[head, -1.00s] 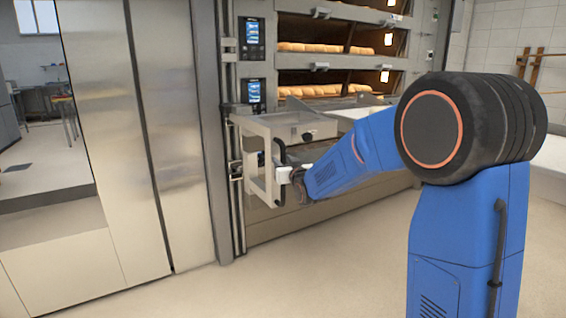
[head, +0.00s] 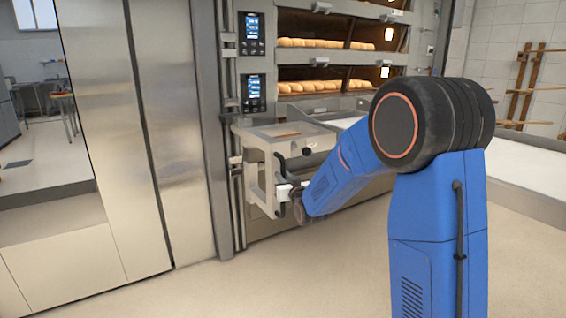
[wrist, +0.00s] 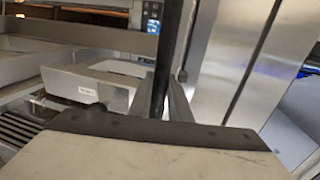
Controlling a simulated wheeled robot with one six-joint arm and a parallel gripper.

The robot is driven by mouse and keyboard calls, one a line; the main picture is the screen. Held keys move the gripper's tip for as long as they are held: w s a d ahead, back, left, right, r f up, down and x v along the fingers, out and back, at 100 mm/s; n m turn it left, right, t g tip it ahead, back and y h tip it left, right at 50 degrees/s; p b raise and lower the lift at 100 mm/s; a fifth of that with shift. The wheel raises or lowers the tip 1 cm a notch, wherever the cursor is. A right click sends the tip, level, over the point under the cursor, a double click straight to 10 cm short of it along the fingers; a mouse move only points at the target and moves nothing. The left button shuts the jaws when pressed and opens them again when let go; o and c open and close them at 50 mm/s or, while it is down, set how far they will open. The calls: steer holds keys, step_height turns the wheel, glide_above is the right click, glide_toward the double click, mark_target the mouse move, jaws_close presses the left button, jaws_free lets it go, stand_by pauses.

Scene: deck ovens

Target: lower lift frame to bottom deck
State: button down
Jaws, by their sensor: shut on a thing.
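The lift frame (head: 262,140) is a pale beige open frame on vertical rails at the left of the oven front. Its top is a little below the lower control display in the head view. My gripper (head: 284,193) is at the near side of the frame, shut on its dark upright handle (head: 281,165). In the wrist view the handle (wrist: 162,60) runs upright between my gripper's fingers (wrist: 164,95). The bottom deck is largely hidden in the head view behind the frame and my arm.
Lit oven decks (head: 325,60) with rows of loaves stand above the frame. A tall steel cabinet (head: 165,130) is close on the left. A white-topped surface (head: 530,170) lies at the right. The floor in front is clear.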

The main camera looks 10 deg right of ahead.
step_height(320, 180, down, 24)
stand_by(0.3)
steer(key=shift+f, duration=0.1)
steer(key=c, duration=1.6)
jaws_free()
steer(key=shift+c, duration=0.2)
